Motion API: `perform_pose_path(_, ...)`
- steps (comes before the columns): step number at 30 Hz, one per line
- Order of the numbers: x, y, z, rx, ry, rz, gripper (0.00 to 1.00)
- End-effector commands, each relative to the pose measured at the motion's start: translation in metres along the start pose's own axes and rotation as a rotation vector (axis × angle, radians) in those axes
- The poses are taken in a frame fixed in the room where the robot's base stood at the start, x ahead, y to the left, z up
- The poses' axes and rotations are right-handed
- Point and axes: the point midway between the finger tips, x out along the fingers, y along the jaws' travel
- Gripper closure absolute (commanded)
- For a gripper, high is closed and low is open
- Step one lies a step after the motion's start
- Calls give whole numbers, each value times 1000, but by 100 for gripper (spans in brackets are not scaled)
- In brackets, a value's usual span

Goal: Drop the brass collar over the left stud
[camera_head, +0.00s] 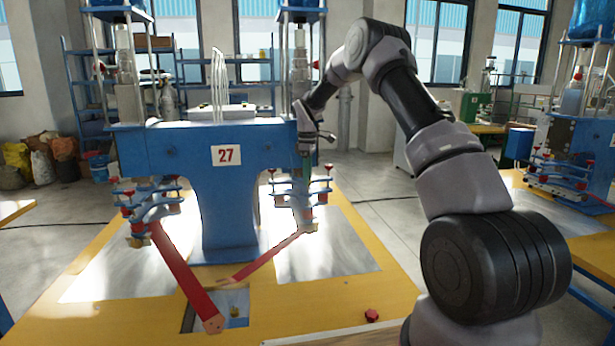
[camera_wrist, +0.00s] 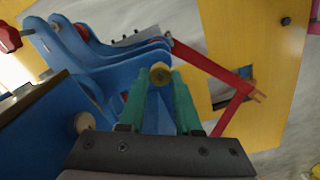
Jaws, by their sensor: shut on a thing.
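The brass collar (camera_wrist: 160,73) is a small yellowish ring with a dark centre. In the wrist view it sits between the tips of the two green fingers of my gripper (camera_wrist: 160,88), which is shut on it. The collar is over or in front of a blue bracket (camera_wrist: 105,68); whether it touches the bracket I cannot tell. In the head view my gripper (camera_head: 307,168) is at the right-hand clamp assembly (camera_head: 298,200) of the blue machine, partly hidden, and the collar cannot be made out there. I cannot identify the left stud in either view.
The blue machine (camera_head: 225,155) marked 27 stands on a yellow table (camera_head: 110,300). A left clamp assembly (camera_head: 150,205) and red bars (camera_head: 180,270) jut from it. A red knob (camera_head: 371,315) lies on the table front. A tan round part (camera_wrist: 84,122) is beside my fingers.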

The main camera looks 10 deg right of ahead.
Motion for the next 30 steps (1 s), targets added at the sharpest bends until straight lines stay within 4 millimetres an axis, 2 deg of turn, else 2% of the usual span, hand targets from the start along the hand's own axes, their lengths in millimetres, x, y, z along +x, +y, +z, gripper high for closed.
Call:
perform_pose_path(11,1,0,0,0,0,0,100)
perform_pose_path(30,18,0,0,1,0,0,100)
